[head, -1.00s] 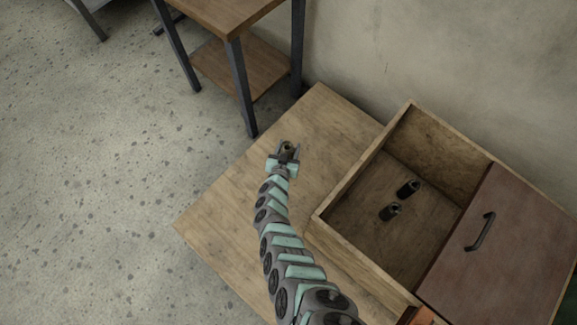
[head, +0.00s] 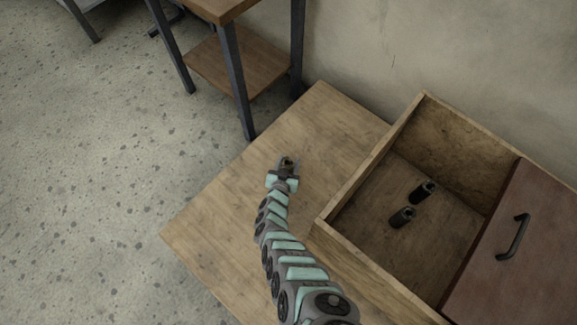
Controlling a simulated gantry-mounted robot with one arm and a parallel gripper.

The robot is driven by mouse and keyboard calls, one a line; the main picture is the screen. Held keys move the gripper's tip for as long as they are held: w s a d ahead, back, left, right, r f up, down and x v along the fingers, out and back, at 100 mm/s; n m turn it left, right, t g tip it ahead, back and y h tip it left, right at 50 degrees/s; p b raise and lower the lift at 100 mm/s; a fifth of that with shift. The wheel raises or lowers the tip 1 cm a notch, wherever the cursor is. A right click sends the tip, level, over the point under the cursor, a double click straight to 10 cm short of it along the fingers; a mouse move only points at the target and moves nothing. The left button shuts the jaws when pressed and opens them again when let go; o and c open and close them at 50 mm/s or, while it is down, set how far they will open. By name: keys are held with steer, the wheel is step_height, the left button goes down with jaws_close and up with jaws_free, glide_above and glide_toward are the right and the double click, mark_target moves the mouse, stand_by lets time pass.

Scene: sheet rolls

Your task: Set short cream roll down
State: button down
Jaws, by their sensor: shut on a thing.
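My gripper (head: 287,162) is over the wooden tabletop (head: 330,125), left of the open box. It is shut on a small roll, taken to be the short cream roll (head: 287,164). Only a small olive-brown bit of the roll shows between the fingers, so its colour and length are hard to tell. I cannot tell whether the roll touches the tabletop or hangs just above it.
A wooden box (head: 367,170) stands on the right of the table, partly covered by a brown lid panel (head: 530,255) with a dark handle (head: 516,238). Two dark rolls (head: 424,192) (head: 402,217) lie inside. The tabletop around my gripper is clear. A taller table (head: 240,60) stands behind.

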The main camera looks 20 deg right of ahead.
steer(key=shift+f, duration=0.25)
steer(key=shift+w, duration=0.1)
steer(key=c, duration=0.7)
jaws_free()
steer(key=shift+f, duration=0.15)
steer(key=shift+o, duration=0.2)
